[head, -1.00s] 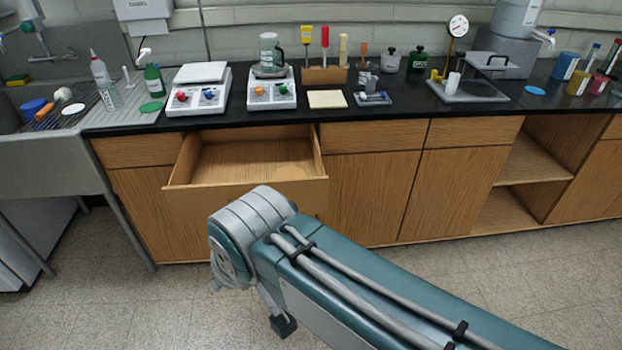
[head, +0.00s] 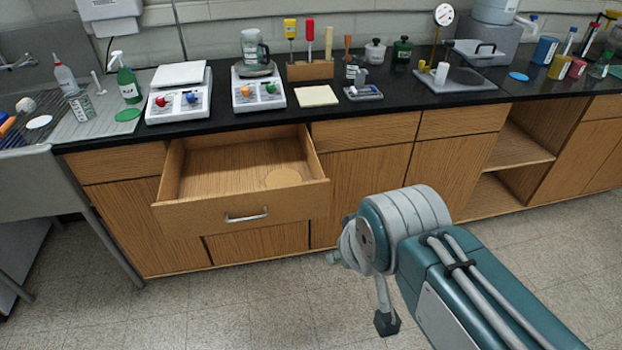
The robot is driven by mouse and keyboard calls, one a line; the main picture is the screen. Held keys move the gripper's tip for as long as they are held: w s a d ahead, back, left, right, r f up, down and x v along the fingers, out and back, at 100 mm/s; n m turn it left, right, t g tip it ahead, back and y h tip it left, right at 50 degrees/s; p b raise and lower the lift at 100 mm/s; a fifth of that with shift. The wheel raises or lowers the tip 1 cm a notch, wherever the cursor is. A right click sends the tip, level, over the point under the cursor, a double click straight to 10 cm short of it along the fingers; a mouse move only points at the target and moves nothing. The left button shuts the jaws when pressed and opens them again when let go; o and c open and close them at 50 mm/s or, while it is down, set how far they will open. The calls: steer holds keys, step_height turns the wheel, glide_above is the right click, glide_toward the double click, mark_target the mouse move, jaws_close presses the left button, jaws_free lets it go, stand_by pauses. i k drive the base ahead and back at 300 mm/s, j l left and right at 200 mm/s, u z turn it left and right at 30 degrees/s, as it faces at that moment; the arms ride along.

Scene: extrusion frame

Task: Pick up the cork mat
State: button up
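A thin round tan disc, which looks like the cork mat (head: 283,178), lies flat at the right front of the open drawer (head: 222,165) in the head view. Its colour is close to the drawer's wood. My gripper (head: 384,312) is mostly hidden behind my arm; only a thin grey part with a dark tip shows below the arm's rounded grey joint. It is over the floor, right of the drawer and apart from the mat. I cannot see whether its fingers are open or shut.
The black countertop (head: 410,110) above holds two white scales (head: 180,100), a cream square tile (head: 316,96), a wooden tool rack (head: 310,70) and bottles. The drawer front with its handle (head: 246,216) sticks out. The floor before the cabinets is clear.

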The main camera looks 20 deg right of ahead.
mark_target(284, 176)
steer(key=i+j+z, duration=0.1)
steer(key=i+j, duration=0.3)
steer(key=i, duration=0.2)
steer(key=i+j+z, duration=0.15)
steer(key=i+j, duration=0.35)
steer(key=i, duration=0.1)
